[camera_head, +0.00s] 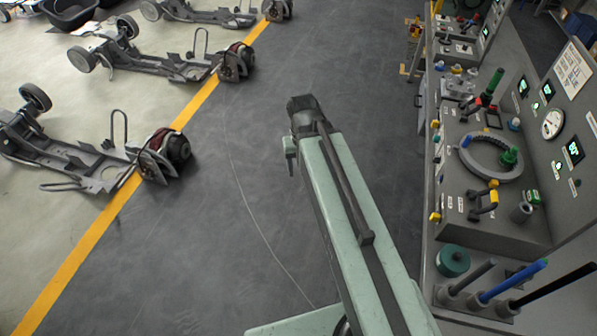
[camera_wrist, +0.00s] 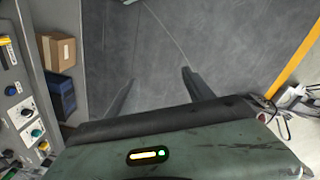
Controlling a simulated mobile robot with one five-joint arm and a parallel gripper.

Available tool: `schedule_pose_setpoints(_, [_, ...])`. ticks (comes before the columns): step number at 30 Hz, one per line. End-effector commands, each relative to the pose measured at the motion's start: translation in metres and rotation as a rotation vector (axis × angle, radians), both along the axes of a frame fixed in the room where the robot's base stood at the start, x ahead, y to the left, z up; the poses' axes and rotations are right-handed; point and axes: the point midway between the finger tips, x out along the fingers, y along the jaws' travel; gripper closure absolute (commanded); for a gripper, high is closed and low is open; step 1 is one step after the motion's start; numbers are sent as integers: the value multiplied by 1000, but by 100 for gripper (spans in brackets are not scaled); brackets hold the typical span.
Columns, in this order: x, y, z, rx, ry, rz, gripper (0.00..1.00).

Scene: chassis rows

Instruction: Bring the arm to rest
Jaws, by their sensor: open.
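My arm, pale green with a dark strip, reaches up the middle of the head view over the dark floor. My gripper is at its far end, but its fingers cannot be made out there. In the wrist view my gripper (camera_wrist: 158,92) shows two dark fingers spread apart, with only bare floor between them. It is open and holds nothing. It touches nothing that I can see.
A control console (camera_head: 497,225) with knobs, handles and gauges stands along the right. Several chassis (camera_head: 75,165) lie at the left beyond a yellow floor line (camera_head: 72,262). A cardboard box (camera_wrist: 58,50) and a blue bin (camera_wrist: 60,95) show in the wrist view. The floor between is clear.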

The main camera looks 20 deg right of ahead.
Motion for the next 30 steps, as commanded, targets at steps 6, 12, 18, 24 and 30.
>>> schedule_pose_setpoints(6, [-12,30,0,27,14,117,39])
schedule_pose_setpoints(12, [-11,29,-3,26,13,113,39])
schedule_pose_setpoints(18, [-11,29,-52,26,12,111,39])
schedule_pose_setpoints(24, [-11,28,-73,25,12,110,39])
schedule_pose_setpoints(30, [-11,28,-69,25,12,110,39])
